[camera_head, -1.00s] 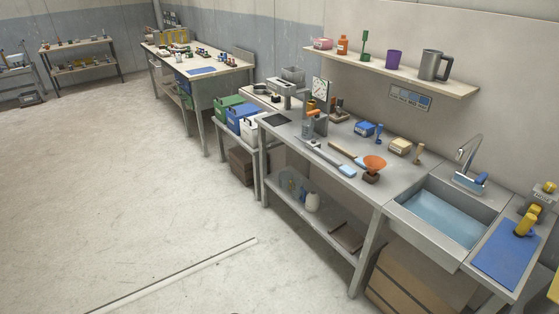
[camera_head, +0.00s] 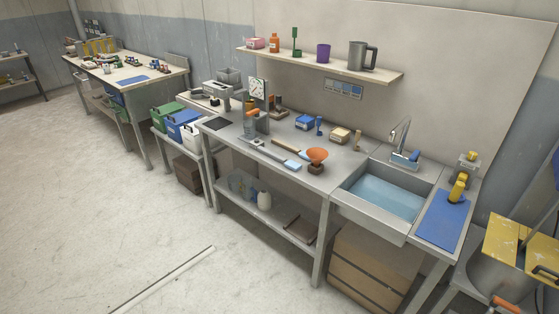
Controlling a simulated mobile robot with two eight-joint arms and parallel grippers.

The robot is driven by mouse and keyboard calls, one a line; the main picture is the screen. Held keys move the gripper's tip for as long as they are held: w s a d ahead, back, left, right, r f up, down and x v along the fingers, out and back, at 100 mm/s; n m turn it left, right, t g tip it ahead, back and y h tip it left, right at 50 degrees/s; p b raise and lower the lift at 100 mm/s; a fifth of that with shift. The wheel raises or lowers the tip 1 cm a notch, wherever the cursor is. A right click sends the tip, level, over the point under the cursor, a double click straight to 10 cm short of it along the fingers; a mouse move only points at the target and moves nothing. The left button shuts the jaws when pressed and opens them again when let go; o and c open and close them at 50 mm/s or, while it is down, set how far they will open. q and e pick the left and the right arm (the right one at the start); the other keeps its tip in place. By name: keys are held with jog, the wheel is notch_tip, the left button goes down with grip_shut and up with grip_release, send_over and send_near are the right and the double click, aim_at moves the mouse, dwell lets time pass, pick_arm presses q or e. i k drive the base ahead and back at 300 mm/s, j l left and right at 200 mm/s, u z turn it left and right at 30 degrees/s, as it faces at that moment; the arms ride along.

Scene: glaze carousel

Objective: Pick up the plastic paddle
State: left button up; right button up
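Two long paddle-like tools lie side by side on the grey metal workbench (camera_head: 240,140), left of the sink. One has a grey shaft and a pale blue end (camera_head: 291,165), nearer the bench's front edge. The other has a wooden-coloured handle (camera_head: 284,146) and a pale end beside an orange bowl (camera_head: 317,155) on a dark stand. I cannot tell from here which of them is plastic. Neither of my grippers shows in the head view.
A sink with water (camera_head: 385,197) and a blue mat (camera_head: 442,220) are to the right. A yellow-lidded container (camera_head: 525,243) stands at the far right. A wall shelf (camera_head: 320,66) hangs above the bench. The floor (camera_head: 90,210) in front is mostly open.

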aim_at(293, 165)
jog(key=i+j+z, duration=0.15)
jog(key=i, duration=0.35)
jog(key=i+j+z, duration=0.15)
jog(key=i, duration=0.35)
jog(key=i+j+z, duration=0.1)
jog(key=i, duration=0.35)
jog(key=i+j+z, duration=0.15)
jog(key=i+j, duration=0.15)
jog(key=i, duration=0.15)
jog(key=i+j+z, duration=0.15)
jog(key=i+j, duration=0.15)
jog(key=i, duration=0.2)
